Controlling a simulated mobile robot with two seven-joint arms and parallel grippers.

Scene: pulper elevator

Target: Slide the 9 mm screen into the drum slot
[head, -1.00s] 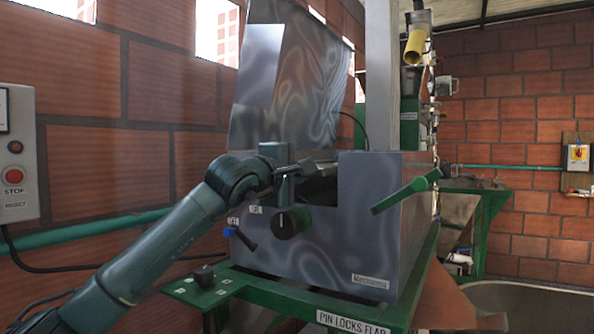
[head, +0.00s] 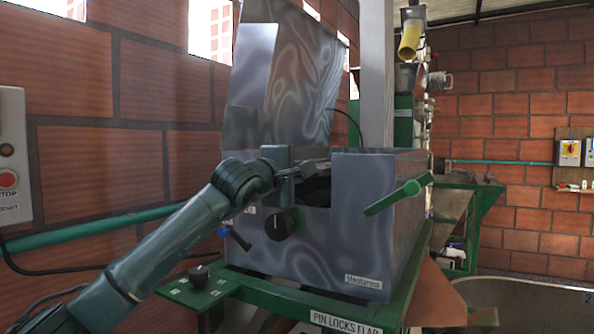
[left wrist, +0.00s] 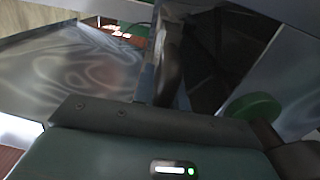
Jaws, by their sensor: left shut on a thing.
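The metal machine housing (head: 361,225) has its lid (head: 290,85) raised. The drum slot shows as a dark opening (head: 318,192) in its top front edge. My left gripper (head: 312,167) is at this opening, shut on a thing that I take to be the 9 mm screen. In the left wrist view a dark panel (left wrist: 179,65) extends ahead of the gripper between metal walls. Its far end and how deep it sits are hidden, and its size mark cannot be read. My right gripper is not in view.
A green handle (head: 399,194) sticks out at the right. The green bench (head: 230,292) is below. A brick wall stands close behind at the left.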

